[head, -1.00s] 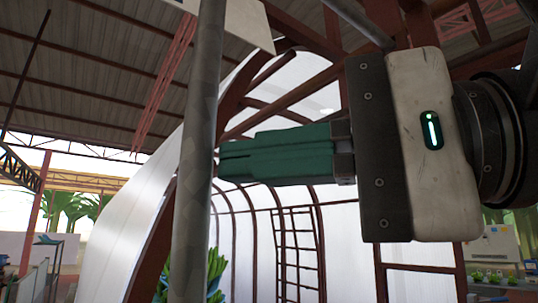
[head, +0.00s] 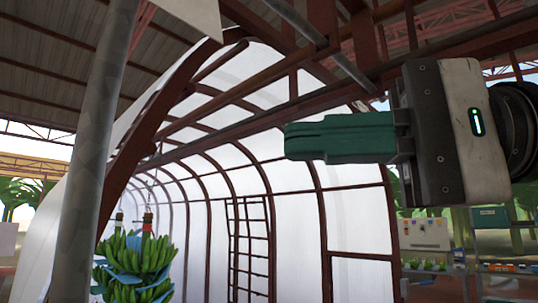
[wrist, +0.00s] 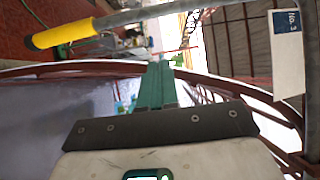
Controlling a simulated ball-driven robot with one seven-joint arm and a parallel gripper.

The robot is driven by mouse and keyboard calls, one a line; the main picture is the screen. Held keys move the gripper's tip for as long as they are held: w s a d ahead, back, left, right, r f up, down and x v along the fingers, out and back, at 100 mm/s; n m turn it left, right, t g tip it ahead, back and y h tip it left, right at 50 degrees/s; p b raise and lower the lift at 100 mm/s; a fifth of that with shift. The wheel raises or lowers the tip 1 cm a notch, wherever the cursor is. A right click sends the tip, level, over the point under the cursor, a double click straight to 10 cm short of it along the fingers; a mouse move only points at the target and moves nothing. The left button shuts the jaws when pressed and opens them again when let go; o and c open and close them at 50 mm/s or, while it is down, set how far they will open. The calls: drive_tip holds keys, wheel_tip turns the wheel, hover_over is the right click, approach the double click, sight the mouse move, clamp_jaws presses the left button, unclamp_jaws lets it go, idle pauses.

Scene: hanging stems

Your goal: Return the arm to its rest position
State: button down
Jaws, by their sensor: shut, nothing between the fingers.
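My gripper (head: 290,141) is at the right of the head view, held out level with its green fingers pointing left. The fingers are pressed together with nothing between them. In the wrist view the gripper (wrist: 160,66) points up the picture, its fingers together. In the head view no object touches it.
A grey metal post (head: 98,150) stands at the left. A green banana bunch with blue wrapping (head: 135,268) hangs at the lower left. A ladder (head: 250,240) stands by the white arched tunnel. A yellow-sleeved bar (wrist: 62,33) and a sign (wrist: 288,22) show in the wrist view.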

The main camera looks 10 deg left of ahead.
drive_tip(key=shift+d, duration=0.6)
